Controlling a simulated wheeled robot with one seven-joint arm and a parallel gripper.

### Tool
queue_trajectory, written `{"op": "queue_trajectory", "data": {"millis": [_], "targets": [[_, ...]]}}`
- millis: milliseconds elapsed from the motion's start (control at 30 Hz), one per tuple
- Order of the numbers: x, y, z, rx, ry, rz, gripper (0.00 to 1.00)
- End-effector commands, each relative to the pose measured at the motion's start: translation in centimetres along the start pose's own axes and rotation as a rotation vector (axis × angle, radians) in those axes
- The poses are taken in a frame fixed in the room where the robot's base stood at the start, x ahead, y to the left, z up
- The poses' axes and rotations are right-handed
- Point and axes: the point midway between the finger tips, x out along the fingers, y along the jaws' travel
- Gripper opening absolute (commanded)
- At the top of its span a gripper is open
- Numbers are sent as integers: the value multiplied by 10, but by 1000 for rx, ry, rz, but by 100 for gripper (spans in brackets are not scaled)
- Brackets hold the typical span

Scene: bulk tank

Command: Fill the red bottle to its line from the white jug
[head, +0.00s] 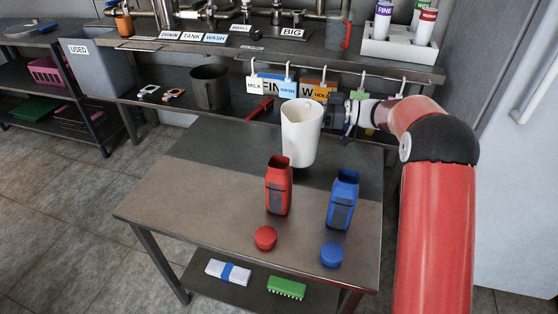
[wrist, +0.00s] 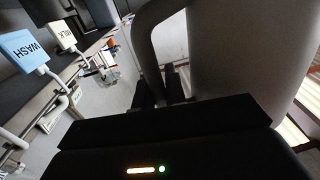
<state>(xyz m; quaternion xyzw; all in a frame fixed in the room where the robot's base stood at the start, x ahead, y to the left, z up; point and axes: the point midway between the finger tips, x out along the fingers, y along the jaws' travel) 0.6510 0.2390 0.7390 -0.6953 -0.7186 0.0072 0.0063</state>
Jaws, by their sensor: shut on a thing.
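The white jug (head: 301,140) is roughly upright above the back part of the steel table, behind the red bottle. I cannot tell whether its base touches the table. My gripper (head: 337,108) is at the jug's right side. The wrist view shows my dark fingers (wrist: 158,90) shut on the jug's handle (wrist: 147,45), beside its large pale body (wrist: 240,50). The red bottle (head: 278,188) stands upright and uncapped on the table, with a dark window strip on its side. Its fill line and the jug's contents cannot be made out.
A blue bottle (head: 342,201) stands right of the red one. A red cap (head: 265,238) and a blue cap (head: 331,255) lie in front. The table's left half (head: 190,205) is clear. Hanging tags, including WASH (wrist: 24,52), line the shelf behind the jug.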

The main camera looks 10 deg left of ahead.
Motion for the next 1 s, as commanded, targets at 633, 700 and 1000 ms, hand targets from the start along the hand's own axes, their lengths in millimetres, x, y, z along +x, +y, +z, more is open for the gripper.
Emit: {"op": "queue_trajectory", "data": {"millis": [633, 700, 1000], "targets": [[1, -3, 7, -38, -9, -2, 0], [1, -5, 3, -61, -14, -2, 0], [3, -16, -18, -204, -43, 0, 0]]}}
